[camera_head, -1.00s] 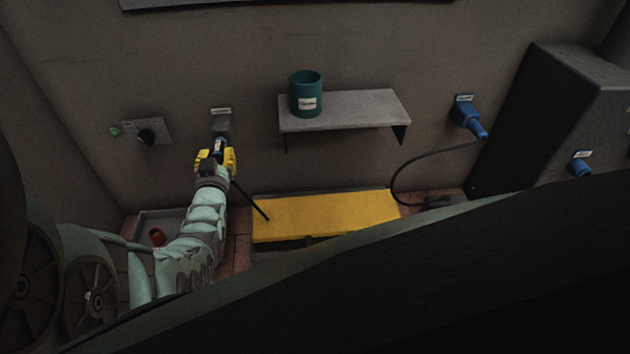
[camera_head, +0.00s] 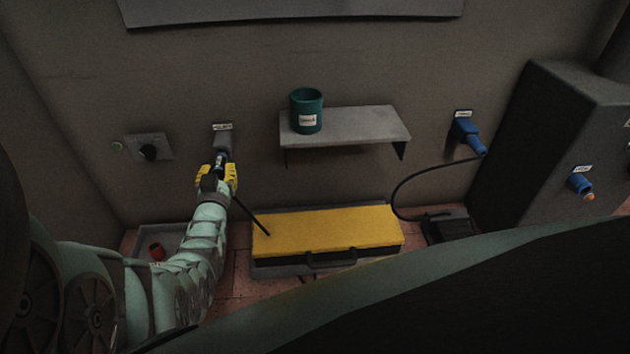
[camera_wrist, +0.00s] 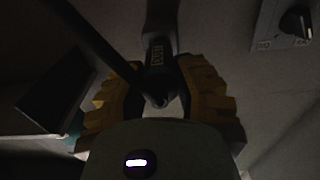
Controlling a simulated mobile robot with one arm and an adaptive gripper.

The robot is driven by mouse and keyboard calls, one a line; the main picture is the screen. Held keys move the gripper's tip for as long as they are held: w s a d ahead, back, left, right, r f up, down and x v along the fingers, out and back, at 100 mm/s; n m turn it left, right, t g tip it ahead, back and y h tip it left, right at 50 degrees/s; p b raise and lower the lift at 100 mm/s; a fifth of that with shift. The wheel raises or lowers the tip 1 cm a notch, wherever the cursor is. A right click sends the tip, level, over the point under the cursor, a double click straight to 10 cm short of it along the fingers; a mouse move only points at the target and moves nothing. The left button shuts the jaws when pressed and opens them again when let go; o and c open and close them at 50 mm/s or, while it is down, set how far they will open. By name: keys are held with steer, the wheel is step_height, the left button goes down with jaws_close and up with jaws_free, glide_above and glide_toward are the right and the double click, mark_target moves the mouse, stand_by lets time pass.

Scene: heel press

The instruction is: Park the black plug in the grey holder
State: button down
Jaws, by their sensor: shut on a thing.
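The grey holder (camera_head: 223,140) is fixed to the wall under a small white label, left of the shelf. My gripper (camera_head: 217,176) has yellow padded fingers and is shut on the black plug (camera_head: 219,160), just below and in front of the holder. In the wrist view the plug (camera_wrist: 158,52) lies dark between the two yellow fingers, with a small label on its body. The plug's far end meets the holder's lower part in the head view; I cannot tell how deep it sits. A black cable (camera_head: 250,217) hangs from the plug towards the lower right.
A grey shelf (camera_head: 345,126) with a green cup (camera_head: 306,111) is to the right. A knob panel (camera_head: 148,148) is to the left. Below are a yellow-topped case (camera_head: 325,229) and a grey tray with a red item (camera_head: 157,251). A blue plug (camera_head: 467,136) hangs farther right.

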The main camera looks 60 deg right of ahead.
steer(key=shift+b+x, duration=0.55)
steer(key=shift+x, duration=0.25)
steer(key=c, duration=0.7)
jaws_free()
steer(key=shift+s+a, duration=0.1)
steer(key=shift+v, duration=5.9)
